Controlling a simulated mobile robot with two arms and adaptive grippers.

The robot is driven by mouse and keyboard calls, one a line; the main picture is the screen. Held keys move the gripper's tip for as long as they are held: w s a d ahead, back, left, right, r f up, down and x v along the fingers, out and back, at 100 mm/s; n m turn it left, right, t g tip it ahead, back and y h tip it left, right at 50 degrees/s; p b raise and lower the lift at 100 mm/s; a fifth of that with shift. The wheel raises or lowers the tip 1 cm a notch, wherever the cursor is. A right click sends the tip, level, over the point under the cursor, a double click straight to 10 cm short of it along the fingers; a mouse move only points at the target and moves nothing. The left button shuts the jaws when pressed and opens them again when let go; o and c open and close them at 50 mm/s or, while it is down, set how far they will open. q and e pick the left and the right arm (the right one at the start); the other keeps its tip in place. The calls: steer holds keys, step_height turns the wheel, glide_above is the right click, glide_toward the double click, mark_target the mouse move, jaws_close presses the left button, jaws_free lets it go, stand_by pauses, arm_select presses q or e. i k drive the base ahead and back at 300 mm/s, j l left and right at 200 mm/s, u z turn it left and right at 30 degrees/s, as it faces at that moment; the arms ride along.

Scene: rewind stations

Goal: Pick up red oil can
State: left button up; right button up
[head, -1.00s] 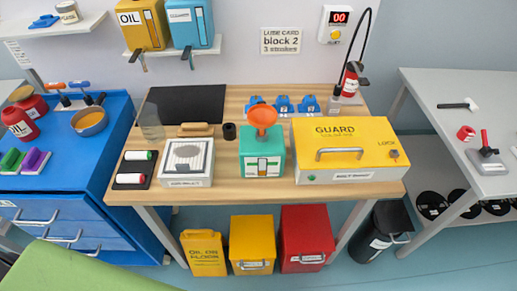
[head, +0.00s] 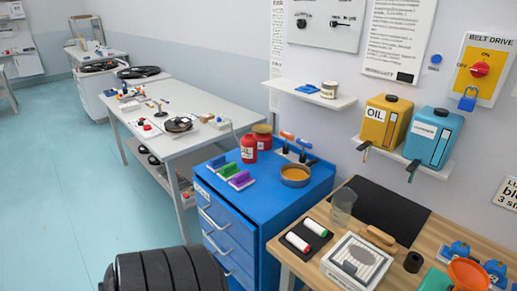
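An orange-yellow jug marked OIL (head: 388,121) stands on the wall shelf. Neither of my grippers is in view.
Colored blocks (head: 230,175) and a pan (head: 296,175) share the cabinet top. The wooden bench (head: 437,235) adjoins on the right. A grey table (head: 200,138) stands behind left. Floor (head: 60,200) at left is clear.

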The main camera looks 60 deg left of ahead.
mark_target(249, 146)
steer(key=u, duration=2.1)
steer(key=i+u, duration=0.2)
steer(key=u, duration=0.15)
steer(key=i+u, duration=0.2)
steer(key=u, duration=0.15)
steer(key=i+u, duration=0.2)
steer(key=u, duration=0.15)
